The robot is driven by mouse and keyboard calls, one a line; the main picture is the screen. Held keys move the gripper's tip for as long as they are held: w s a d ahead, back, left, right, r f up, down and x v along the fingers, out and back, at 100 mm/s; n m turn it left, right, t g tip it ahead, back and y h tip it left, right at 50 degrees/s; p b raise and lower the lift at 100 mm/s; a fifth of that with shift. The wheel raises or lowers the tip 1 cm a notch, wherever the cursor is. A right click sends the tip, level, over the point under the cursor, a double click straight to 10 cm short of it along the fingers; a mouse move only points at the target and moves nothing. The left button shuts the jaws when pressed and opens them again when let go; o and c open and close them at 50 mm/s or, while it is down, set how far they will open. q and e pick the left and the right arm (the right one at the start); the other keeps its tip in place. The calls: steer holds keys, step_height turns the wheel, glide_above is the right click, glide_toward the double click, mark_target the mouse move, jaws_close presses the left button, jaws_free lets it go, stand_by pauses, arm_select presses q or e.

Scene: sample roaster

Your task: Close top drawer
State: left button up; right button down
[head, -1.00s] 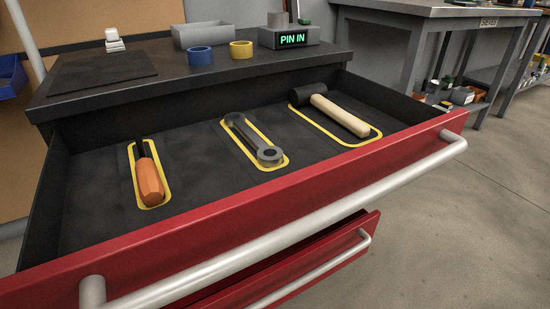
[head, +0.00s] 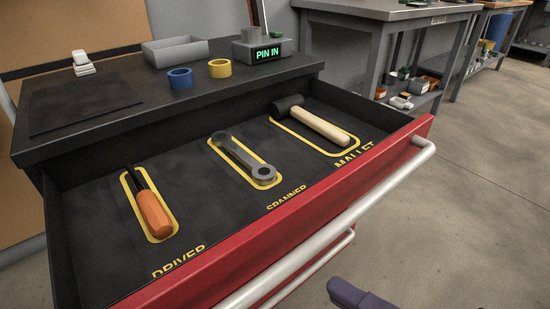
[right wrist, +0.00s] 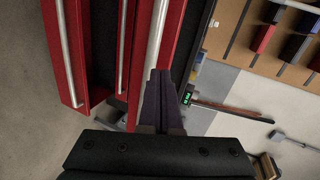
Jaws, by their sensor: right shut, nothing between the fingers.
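The top drawer, with its red front (head: 300,218) and silver bar handle (head: 330,222), stands pulled well out of the cabinet. It holds an orange-handled driver (head: 152,212), a grey spanner (head: 245,158) and a mallet (head: 322,125) in yellow outlines. My right gripper (head: 358,295) shows as a purple shape at the bottom edge, outside the drawer front and apart from the handle. In the right wrist view its purple fingers (right wrist: 161,90) are shut and empty, pointing toward a red front and handle. I cannot tell there whether they touch. My left gripper is not in view.
A lower drawer's handle (head: 335,250) shows partly below the top drawer. The cabinet top (head: 130,115) carries a grey tray (head: 175,52), blue and yellow tape rolls and a PIN IN display (head: 265,54). Open floor (head: 480,180) lies to the right; a workbench stands behind it.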

mark_target(273, 231)
steer(key=shift+m+t, duration=0.4)
steer(key=shift+m, duration=0.4)
steer(key=b+x, duration=0.1)
steer(key=x, duration=0.2)
steer(key=b+x, duration=0.1)
steer(key=x, duration=0.2)
steer(key=b+x, duration=0.1)
steer(key=x, duration=0.2)
steer(key=shift+w+d+r, duration=0.25)
steer(key=shift+r, duration=0.1)
steer(key=shift+w+a, duration=0.25)
steer(key=shift+w, duration=0.05)
